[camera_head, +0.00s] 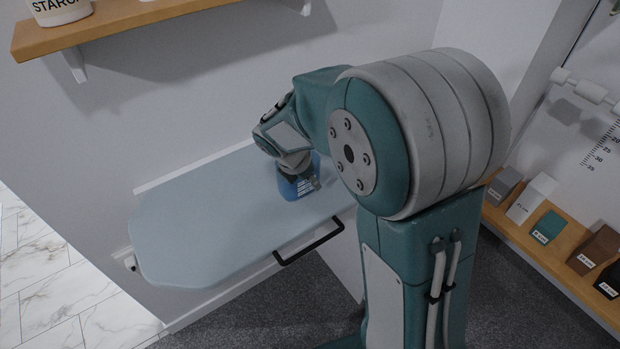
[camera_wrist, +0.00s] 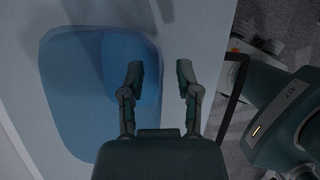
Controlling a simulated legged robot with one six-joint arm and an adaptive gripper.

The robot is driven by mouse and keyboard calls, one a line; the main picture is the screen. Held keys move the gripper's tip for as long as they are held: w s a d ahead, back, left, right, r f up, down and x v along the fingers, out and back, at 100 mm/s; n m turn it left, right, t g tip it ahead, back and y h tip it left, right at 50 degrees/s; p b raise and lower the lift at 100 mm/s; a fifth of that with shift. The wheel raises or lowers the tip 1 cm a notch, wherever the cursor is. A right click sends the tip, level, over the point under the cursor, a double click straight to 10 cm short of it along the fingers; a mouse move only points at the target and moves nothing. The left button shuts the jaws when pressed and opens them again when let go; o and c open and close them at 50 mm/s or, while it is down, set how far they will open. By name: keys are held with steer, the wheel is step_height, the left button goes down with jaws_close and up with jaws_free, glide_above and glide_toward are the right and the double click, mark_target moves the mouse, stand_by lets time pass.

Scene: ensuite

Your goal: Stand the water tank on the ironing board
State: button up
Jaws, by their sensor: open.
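The blue water tank (camera_head: 297,187) stands on the pale blue ironing board (camera_head: 205,215), near its right part, and looks upright. My arm partly hides it in the head view. My gripper (camera_wrist: 160,74) is open, with its two fingers apart. In the head view it is at the tank, just above and beside it. In the wrist view the tank (camera_wrist: 75,90) is a large translucent blue shape, mostly left of the fingers, with the left finger overlapping its edge. I cannot tell whether a finger touches it.
A black handle bar (camera_head: 309,243) sticks out at the board's front edge. A wooden shelf (camera_head: 130,22) hangs above on the wall. Another wooden shelf (camera_head: 545,245) with several small boxes is at the right. The board's left part is clear.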

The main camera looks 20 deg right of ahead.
steer(key=v, duration=1.2)
steer(key=s+d+r+m+t+y, duration=0.2)
steer(key=s+m, duration=0.7)
steer(key=m, duration=0.2)
steer(key=s+d+r+m+t+y, duration=0.1)
steer(key=s+d+r+m+y, duration=0.1)
steer(key=s+m, duration=0.8)
steer(key=shift+m+t, duration=0.4)
steer(key=shift+m, duration=0.6)
